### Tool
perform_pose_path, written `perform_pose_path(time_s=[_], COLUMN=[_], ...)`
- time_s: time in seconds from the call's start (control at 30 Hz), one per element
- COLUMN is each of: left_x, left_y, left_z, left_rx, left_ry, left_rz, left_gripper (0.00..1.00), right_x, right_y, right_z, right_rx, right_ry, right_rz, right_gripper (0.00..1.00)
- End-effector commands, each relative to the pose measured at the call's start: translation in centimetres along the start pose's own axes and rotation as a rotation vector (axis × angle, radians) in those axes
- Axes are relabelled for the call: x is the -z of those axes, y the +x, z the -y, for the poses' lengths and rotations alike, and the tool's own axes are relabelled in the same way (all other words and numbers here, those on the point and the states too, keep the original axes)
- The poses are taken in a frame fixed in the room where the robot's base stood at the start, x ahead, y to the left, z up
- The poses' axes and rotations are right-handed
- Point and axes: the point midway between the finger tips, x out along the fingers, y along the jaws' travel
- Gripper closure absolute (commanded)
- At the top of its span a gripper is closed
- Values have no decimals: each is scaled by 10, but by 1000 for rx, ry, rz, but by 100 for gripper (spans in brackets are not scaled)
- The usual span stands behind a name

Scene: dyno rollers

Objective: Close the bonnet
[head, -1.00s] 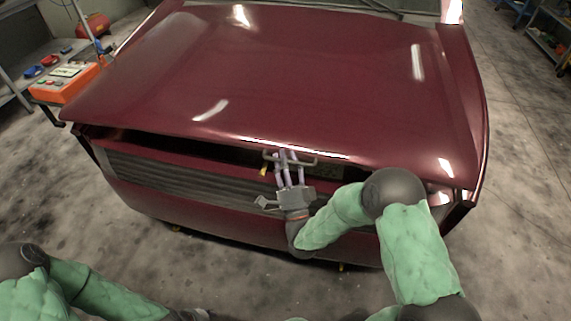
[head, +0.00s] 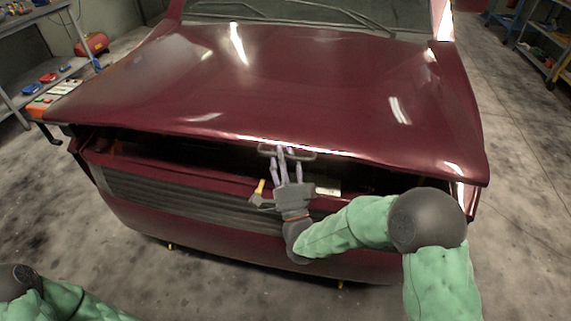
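The dark red bonnet (head: 260,85) is partly open; a dark gap shows between its front edge and the car's front (head: 200,230). A grey handle (head: 307,155) sits at the middle of the bonnet's front edge. My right gripper (head: 285,155) is at this handle, its fingers pointing up and around the bar. It looks shut on it, though the fingertips are small and partly hidden. My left gripper is out of view; only part of the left arm shows at the bottom left.
An orange box (head: 40,106) and a red compressor (head: 91,43) stand at the left. Shelves (head: 545,40) are at the far right. The floor beside the car on the right is clear.

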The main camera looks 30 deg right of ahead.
Motion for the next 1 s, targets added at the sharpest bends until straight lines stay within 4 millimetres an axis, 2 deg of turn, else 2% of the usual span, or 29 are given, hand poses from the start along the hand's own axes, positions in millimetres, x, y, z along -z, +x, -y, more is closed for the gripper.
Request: perform_pose_path(time_s=[1.0], left_x=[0], left_y=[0], left_z=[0], left_rx=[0], left_ry=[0], left_rz=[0], left_gripper=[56], right_x=[4], right_y=[-50], right_z=[-36], right_rx=[-5], right_ry=[-1], right_rz=[1], right_gripper=[56])
